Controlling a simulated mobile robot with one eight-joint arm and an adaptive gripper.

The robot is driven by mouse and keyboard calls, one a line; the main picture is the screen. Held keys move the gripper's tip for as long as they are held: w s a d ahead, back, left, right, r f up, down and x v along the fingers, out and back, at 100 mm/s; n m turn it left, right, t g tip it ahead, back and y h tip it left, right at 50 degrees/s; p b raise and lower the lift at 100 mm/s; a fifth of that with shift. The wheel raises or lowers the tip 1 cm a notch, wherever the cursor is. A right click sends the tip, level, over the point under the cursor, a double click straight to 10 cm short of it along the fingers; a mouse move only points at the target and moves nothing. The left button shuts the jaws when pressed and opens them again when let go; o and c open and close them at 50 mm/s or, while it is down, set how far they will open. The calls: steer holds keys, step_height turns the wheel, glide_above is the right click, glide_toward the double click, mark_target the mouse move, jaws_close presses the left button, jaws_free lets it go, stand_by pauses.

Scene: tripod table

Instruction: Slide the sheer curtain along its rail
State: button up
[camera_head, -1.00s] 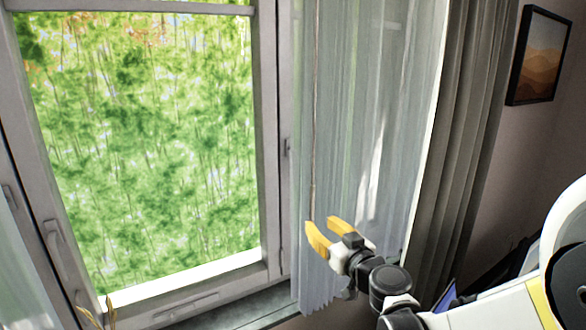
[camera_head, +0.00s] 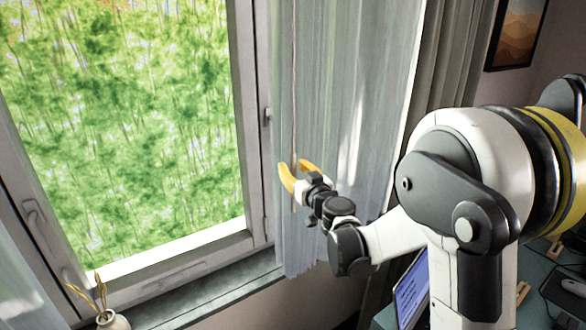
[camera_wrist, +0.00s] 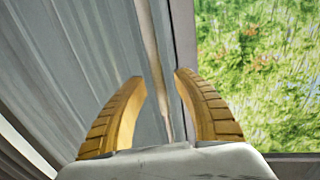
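The sheer curtain (camera_head: 340,110) hangs in pale folds at the right side of the window. A thin tan wand (camera_head: 294,90) hangs along its left edge. My gripper (camera_head: 296,171) has its yellow fingers apart around the lower part of the wand, whose end shows below them. In the wrist view the wand (camera_wrist: 150,50) runs between the two open fingers (camera_wrist: 158,76), with the curtain (camera_wrist: 75,50) to the left. I see a gap between the fingers and cannot tell whether either touches the wand. The rail is out of view.
The window (camera_head: 120,130) with its grey frame is left of the curtain. A small vase (camera_head: 112,320) stands on the sill (camera_head: 215,292). A darker drape (camera_head: 450,55) hangs to the right. A laptop (camera_head: 411,290) sits on a desk below.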

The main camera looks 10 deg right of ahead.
jaws_close()
steer(key=shift+a, duration=0.1)
steer(key=s+a+b, duration=0.1)
steer(key=s+a, duration=0.7)
steer(key=a, duration=1.3)
steer(key=s+a+b, duration=0.2)
steer(key=s+a, duration=0.6)
steer(key=a, duration=1.4)
steer(key=s+a+b, duration=0.2)
steer(key=s+a, duration=0.6)
steer(key=a, duration=1.3)
steer(key=shift+s+a, duration=0.2)
steer(key=shift+a, duration=0.15)
steer(key=shift+c, duration=0.8)
jaws_free()
steer(key=shift+o, duration=0.8)
steer(key=shift+s+a, duration=0.15)
steer(key=shift+a, duration=0.05)
